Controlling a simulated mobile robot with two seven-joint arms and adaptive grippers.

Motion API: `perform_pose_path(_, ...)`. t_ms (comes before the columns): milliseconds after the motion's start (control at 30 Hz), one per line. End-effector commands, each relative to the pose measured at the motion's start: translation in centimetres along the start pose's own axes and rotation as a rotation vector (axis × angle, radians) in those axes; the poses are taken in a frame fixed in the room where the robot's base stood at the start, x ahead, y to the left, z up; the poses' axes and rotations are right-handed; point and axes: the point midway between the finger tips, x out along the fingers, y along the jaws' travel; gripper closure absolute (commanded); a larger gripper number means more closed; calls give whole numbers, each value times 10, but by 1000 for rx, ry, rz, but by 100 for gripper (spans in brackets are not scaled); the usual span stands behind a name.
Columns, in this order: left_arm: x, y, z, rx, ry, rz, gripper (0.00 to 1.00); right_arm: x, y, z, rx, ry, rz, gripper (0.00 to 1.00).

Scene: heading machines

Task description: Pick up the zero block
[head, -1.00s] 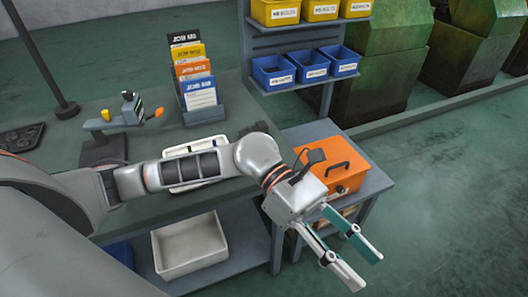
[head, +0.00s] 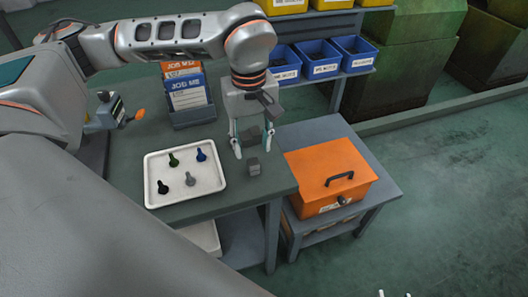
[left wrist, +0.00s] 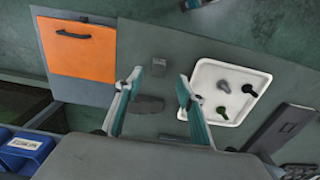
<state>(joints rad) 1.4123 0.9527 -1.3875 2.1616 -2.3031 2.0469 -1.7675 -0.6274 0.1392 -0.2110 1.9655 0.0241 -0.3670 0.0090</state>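A small grey block (head: 254,168), which looks like the zero block, sits on the bench top near its right end. It also shows in the left wrist view (left wrist: 159,67), just beyond the fingertips. My left gripper (head: 252,151) is open and points down above the bench beside the block; its fingers also show in the left wrist view (left wrist: 159,79). Nothing is held between them. A dark low shape (left wrist: 148,104) lies between the fingers in that view; I cannot tell what it is. Two pale tips at the bottom edge seem to be my right gripper (head: 395,294).
A white tray (head: 154,198) with several small bolt-like parts lies left of the block. An orange box (head: 310,165) with a black handle stands on a lower stand to the right. A card holder (head: 193,117) and blue bins (head: 319,58) are behind. Floor at right is clear.

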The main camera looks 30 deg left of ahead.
Motion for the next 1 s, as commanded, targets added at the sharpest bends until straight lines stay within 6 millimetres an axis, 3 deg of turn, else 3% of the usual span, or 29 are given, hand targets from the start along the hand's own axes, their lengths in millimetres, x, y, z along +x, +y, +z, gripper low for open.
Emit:
perform_pose_path(333, 30, 0, -2, -2, 2, -3, 61, -9, -8, 18, 5, -35, -11, 60)
perform_pose_path(700, 74, 2, -7, -1, 1, -3, 61, -10, -5, 7, 3, -23, -8, 60)
perform_pose_path(1000, 78, 2, -7, -1, 2, -1, 61, -10, -4, 4, 3, -19, -7, 60)
